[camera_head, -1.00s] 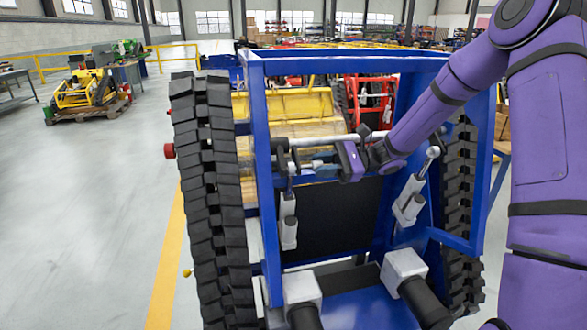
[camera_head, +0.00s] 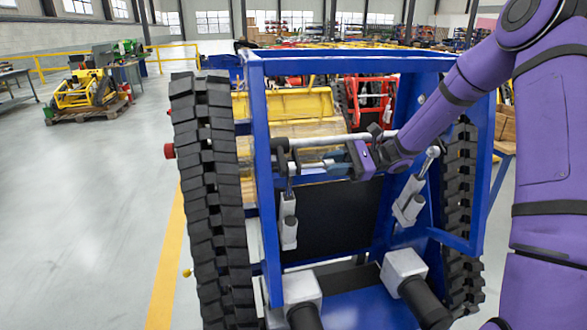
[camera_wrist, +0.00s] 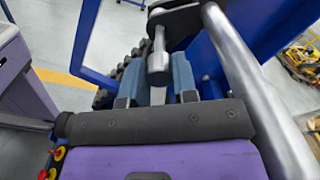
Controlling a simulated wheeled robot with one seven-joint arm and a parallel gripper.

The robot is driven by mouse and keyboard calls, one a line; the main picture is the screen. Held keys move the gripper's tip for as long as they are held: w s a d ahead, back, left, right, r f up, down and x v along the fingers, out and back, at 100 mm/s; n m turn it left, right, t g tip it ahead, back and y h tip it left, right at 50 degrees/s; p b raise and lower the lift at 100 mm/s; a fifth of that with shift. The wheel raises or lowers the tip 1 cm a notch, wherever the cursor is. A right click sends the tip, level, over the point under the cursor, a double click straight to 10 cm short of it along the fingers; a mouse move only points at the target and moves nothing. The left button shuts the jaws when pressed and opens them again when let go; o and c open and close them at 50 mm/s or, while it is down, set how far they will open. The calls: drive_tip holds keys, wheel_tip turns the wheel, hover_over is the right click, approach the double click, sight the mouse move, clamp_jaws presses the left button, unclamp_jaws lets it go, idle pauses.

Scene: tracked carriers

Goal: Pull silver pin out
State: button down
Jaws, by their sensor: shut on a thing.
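The silver pin (camera_wrist: 158,60) shows in the wrist view as a short light-metal shaft with a rounded head, pointing into a dark bracket (camera_wrist: 176,18) on the blue frame. My gripper (camera_wrist: 157,82) has its two blue-grey fingers on either side of the pin and is shut on it. In the head view my gripper (camera_head: 329,162) reaches in from the right, inside the carrier's blue frame (camera_head: 262,160). The pin is small there and mostly hidden by the fingers. How deep it sits in the bracket cannot be told.
A thick silver bar (camera_head: 320,139) runs just above my gripper; it also passes close on the right in the wrist view (camera_wrist: 255,90). Black tracks (camera_head: 212,200) flank the frame. Grey-white cylinders (camera_head: 289,220) stand below. Open floor (camera_head: 90,230) lies to the left.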

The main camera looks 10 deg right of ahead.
drive_tip(key=shift+d, duration=1)
drive_tip(key=shift+d, duration=0.25)
drive_tip(key=d, duration=0.3)
drive_tip(key=shift+d, duration=0.15)
idle(0.3)
